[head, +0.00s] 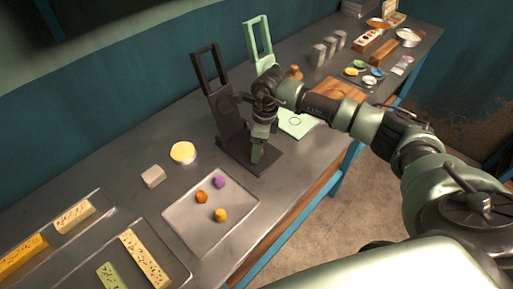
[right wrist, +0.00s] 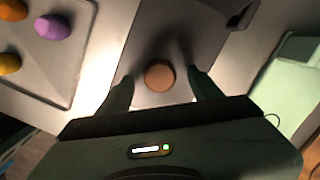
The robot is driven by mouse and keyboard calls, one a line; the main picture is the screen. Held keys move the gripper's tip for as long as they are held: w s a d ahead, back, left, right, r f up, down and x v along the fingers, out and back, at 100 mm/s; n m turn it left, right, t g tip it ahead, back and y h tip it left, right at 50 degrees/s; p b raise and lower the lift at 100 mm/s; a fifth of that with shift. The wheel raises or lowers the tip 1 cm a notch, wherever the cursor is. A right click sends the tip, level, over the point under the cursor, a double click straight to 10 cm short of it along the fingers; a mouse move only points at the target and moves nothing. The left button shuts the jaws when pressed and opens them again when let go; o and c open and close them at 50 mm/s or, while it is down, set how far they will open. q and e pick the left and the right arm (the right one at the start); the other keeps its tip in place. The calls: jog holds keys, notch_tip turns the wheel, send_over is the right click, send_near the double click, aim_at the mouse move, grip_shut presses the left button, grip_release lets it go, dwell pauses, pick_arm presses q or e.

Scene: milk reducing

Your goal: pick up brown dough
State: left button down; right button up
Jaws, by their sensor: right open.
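The brown dough (right wrist: 159,76) is a small round ball in the right wrist view. It rests on the dark base plate (right wrist: 205,28) of the black stand, which also shows in the head view (head: 231,122). My right gripper (head: 257,154) is open and points down over that base. In the right wrist view the dough lies between its two fingertips, with space on both sides; I cannot tell the height left between them. In the head view the dough is hidden by the gripper. My left gripper is not in view.
A tray (head: 183,228) with orange, purple and yellow dough balls lies left of the stand. A green stand (head: 259,42) with a pale green base (head: 298,123) is close on the right.

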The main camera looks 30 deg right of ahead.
jog(key=shift+f, duration=0.3)
jog(key=c, duration=1.4)
grip_shut()
jog(key=shift+r, duration=0.15)
